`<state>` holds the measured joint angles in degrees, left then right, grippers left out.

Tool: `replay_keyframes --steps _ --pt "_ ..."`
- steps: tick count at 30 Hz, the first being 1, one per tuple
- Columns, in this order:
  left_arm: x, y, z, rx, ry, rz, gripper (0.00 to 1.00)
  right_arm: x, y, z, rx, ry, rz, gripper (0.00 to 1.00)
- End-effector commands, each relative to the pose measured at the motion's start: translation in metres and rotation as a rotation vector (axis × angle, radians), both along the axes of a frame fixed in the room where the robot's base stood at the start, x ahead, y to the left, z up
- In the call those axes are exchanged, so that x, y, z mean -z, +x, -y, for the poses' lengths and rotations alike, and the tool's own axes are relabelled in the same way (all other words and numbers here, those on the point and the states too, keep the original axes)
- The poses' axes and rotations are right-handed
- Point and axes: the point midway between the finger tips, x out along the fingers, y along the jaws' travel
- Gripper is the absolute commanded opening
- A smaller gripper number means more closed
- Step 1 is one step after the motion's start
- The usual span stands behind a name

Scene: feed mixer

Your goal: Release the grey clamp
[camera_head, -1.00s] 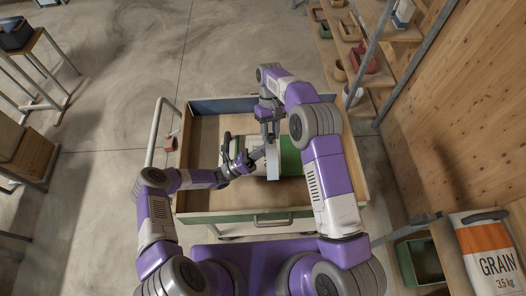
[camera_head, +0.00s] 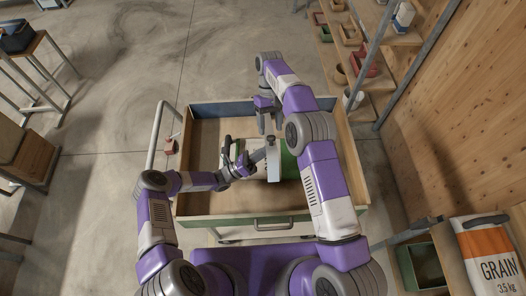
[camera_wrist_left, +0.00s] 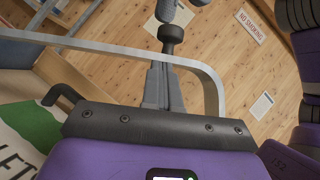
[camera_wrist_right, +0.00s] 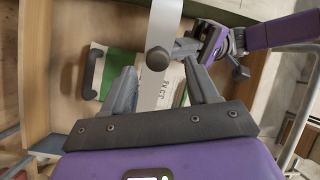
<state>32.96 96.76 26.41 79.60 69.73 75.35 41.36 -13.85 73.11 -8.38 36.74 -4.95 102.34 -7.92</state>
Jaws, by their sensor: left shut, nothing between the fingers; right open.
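The grey clamp is a flat pale bar (camera_head: 273,165) with a dark round knob (camera_wrist_right: 157,58), crossing over a green and white sack (camera_head: 289,163) in the cart. It also shows as a bent bar in the left wrist view (camera_wrist_left: 110,46). My left gripper (camera_head: 262,155) is shut and empty; in its wrist view the fingertips (camera_wrist_left: 168,62) are close to the dark knob (camera_wrist_left: 171,34). I cannot tell whether they touch it. My right gripper (camera_head: 268,128) is open on the far side of the knob; the bar shows between its fingers (camera_wrist_right: 160,75) in the right wrist view.
The wooden-floored cart (camera_head: 200,165) has low walls and a metal handle (camera_head: 157,140) at left. A dark sack handle (camera_wrist_right: 92,72) sticks up beside the bar. Shelves with bins (camera_head: 362,60) stand at right; a grain sack (camera_head: 488,250) is front right.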

Motion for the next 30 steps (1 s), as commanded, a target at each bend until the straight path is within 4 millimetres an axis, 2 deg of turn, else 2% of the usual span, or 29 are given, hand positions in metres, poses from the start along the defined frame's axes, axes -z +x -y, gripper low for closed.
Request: replay_keyframes --steps 10,19,23,26,30 --pt "0.000 -0.002 0.003 0.008 0.000 -0.001 0.00 -0.015 0.010 -0.001 0.000 0.000 0.000 0.59" --pt "0.000 -0.002 0.003 0.008 0.000 -0.001 0.00 -0.018 0.013 0.002 0.006 0.003 0.004 0.59" --pt "0.000 -0.002 0.003 0.008 0.000 -0.001 0.00 -0.005 0.022 0.016 0.037 0.026 0.037 0.59" --pt "0.000 -0.002 0.003 0.008 0.000 -0.001 0.00 0.013 0.033 0.035 0.083 0.054 0.088 0.59" --pt "0.000 -0.002 0.003 0.008 0.000 -0.001 0.00 0.043 0.047 0.071 0.170 0.096 0.184 0.59"
